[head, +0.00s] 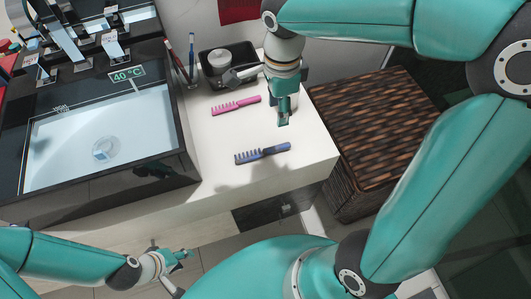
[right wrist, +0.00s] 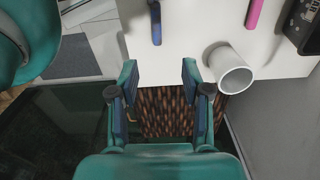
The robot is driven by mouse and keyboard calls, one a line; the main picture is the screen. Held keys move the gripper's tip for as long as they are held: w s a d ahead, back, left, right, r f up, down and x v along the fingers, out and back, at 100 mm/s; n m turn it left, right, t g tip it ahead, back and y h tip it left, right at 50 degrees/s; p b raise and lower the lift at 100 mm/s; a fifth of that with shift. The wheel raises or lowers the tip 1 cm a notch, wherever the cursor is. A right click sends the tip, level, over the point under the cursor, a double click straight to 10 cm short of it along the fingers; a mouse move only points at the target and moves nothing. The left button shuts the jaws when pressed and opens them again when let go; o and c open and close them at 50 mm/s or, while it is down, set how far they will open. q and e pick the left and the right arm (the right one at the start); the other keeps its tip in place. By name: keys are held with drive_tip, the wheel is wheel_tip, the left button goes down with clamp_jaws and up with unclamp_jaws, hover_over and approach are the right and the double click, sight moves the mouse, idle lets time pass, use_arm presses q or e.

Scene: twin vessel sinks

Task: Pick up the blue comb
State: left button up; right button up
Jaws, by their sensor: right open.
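The blue comb (head: 268,152) lies on the white counter, its handle to the right and its teeth to the left. Part of the comb also shows at the top of the right wrist view (right wrist: 156,22). My right gripper (head: 284,120) is above the counter, just above and right of the comb in the head view, not touching it. In the right wrist view its fingers (right wrist: 160,76) are apart with nothing between them. My left gripper (head: 184,255) is low in front of the counter, away from the comb; its jaw state is too small to judge.
A pink comb (head: 236,105) lies farther back on the white counter (head: 225,178). A white cup (right wrist: 232,72) is beside my right gripper. A black tray (head: 246,58), toothbrushes (head: 191,55) and a sink (head: 100,140) are near. A woven basket (head: 370,125) stands right of the counter.

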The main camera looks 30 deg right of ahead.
hover_over(274, 148)
drive_tip(key=f, duration=0.6)
drive_tip(key=d+f, duration=0.1)
drive_tip(key=f, duration=0.2)
drive_tip(key=shift+w+f+b, duration=0.2)
drive_tip(key=shift+f+b, duration=0.1)
drive_tip(key=shift+b, duration=0.05)
drive_tip(key=shift+s+a+f, duration=0.1)
drive_tip(key=shift+a+f, duration=0.05)
drive_tip(key=shift+f, duration=0.75)
drive_tip(key=shift+s+a+f, duration=0.1)
drive_tip(key=shift+a+f, duration=0.05)
drive_tip(key=shift+f, duration=0.7)
drive_tip(key=shift+a+f, duration=0.15)
drive_tip(key=shift+f, duration=0.75)
drive_tip(key=shift+c, duration=0.3)
clamp_jaws()
